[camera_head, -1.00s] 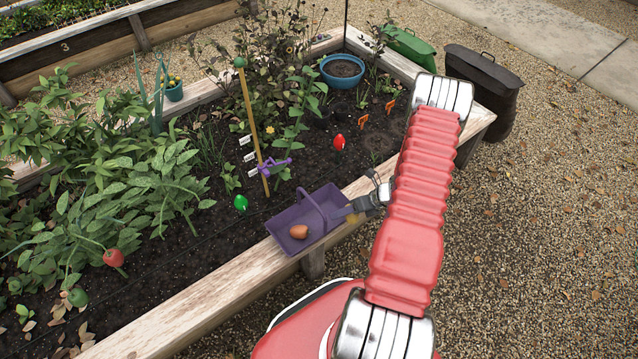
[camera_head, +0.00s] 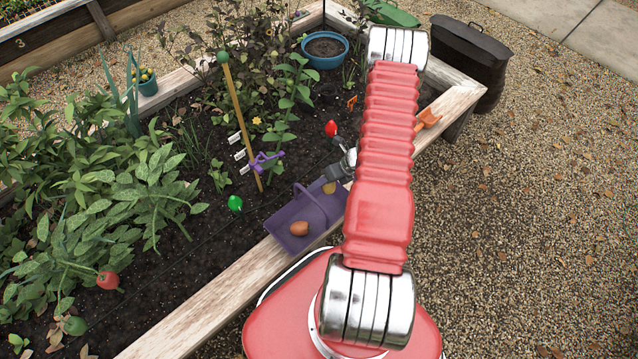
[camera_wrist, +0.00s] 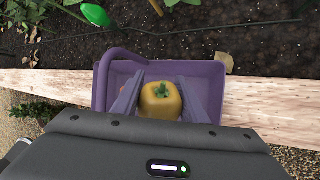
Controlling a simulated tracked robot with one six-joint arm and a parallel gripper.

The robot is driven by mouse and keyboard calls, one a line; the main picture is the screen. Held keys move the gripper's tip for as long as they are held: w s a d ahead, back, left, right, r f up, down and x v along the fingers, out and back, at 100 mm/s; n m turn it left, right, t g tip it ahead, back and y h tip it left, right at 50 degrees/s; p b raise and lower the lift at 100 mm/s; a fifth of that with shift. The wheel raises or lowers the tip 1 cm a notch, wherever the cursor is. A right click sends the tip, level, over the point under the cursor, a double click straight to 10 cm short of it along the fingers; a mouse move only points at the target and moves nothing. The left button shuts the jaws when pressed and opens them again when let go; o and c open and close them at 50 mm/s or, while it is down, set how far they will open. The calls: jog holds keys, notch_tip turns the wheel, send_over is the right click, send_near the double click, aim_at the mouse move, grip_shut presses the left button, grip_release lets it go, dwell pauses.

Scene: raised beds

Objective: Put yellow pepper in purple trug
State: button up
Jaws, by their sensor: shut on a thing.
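The yellow pepper (camera_wrist: 160,100), with a green stem, sits between the two fingers of my gripper (camera_wrist: 160,104) in the wrist view. My gripper is shut on it. In the head view my gripper (camera_head: 334,175) and the pepper (camera_head: 329,188) are at the far right end of the purple trug (camera_head: 276,223). The wrist view shows the pepper above the inside of the trug (camera_wrist: 101,84). I cannot tell whether it touches the trug's floor. The trug rests on the bed's wooden edge, its handle raised. A brown-orange rounded item (camera_head: 299,228) lies in it.
A green pepper (camera_head: 235,203) and a red one (camera_head: 331,128) are in the bed. A wooden stake (camera_head: 240,120) with a purple clip stands behind the trug. A blue pot (camera_head: 325,63) is farther back. An orange trowel (camera_head: 428,118) lies on the right edge. Gravel at right is open.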

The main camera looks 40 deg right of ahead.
jog(key=shift+s+d+f, duration=0.1)
jog(key=shift+s+d, duration=0.05)
jog(key=shift+d, duration=0.05)
jog(key=shift+f, duration=4.05)
jog(key=o, duration=1.3)
jog(key=shift+r, duration=6.1)
